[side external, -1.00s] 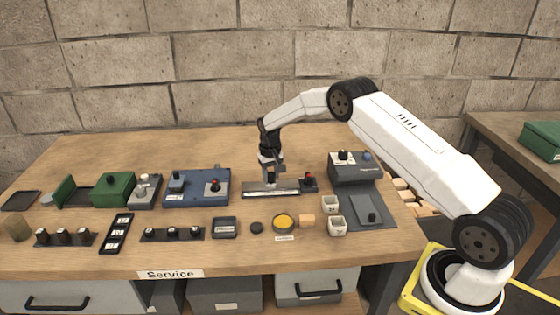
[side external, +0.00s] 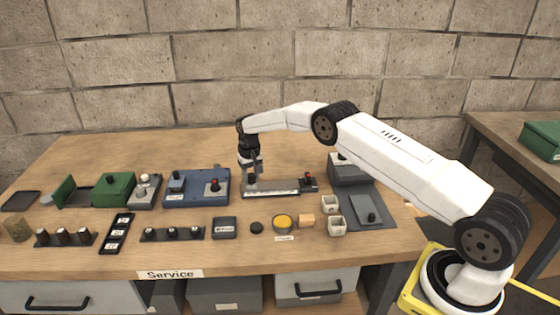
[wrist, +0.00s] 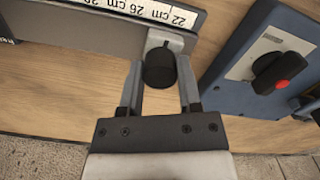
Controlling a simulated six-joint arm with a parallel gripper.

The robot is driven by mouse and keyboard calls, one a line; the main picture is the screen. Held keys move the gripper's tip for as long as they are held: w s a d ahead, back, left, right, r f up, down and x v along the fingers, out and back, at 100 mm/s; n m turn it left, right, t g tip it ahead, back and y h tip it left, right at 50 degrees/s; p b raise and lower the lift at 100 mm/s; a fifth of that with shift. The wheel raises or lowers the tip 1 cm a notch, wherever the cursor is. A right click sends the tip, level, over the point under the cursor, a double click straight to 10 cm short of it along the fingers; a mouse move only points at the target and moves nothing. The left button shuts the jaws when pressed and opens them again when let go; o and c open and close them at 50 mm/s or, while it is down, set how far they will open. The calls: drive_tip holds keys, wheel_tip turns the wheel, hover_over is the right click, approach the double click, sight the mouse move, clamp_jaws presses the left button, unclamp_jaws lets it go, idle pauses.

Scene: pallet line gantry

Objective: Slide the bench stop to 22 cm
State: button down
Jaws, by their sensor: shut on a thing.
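The bench stop rail (side external: 285,188) is a long, low grey strip on the bench in the side view. In the wrist view its scale strip (wrist: 140,8) shows labels including 22 cm and 26 cm. The stop has a black knob (wrist: 160,68) by a grey plate, close to the 22 cm label; the exact reading cannot be told. My gripper (wrist: 159,75) is shut on the knob, one finger on each side. In the side view my gripper (side external: 251,175) is at the rail's left end and hides the stop.
A blue box (side external: 196,188) with a red-tipped black knob stands close left of the rail. A dark block with a red knob (side external: 308,178) is at the rail's right end.

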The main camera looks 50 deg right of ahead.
sight(250, 176)
drive_tip(key=c, duration=0.5)
unclamp_jaws()
drive_tip(key=shift+w+a, duration=0.2)
drive_tip(key=shift+w, duration=0.05)
drive_tip(key=shift+o, duration=1.1)
drive_tip(key=shift+s, duration=0.1)
drive_tip(key=shift+r, duration=3.95)
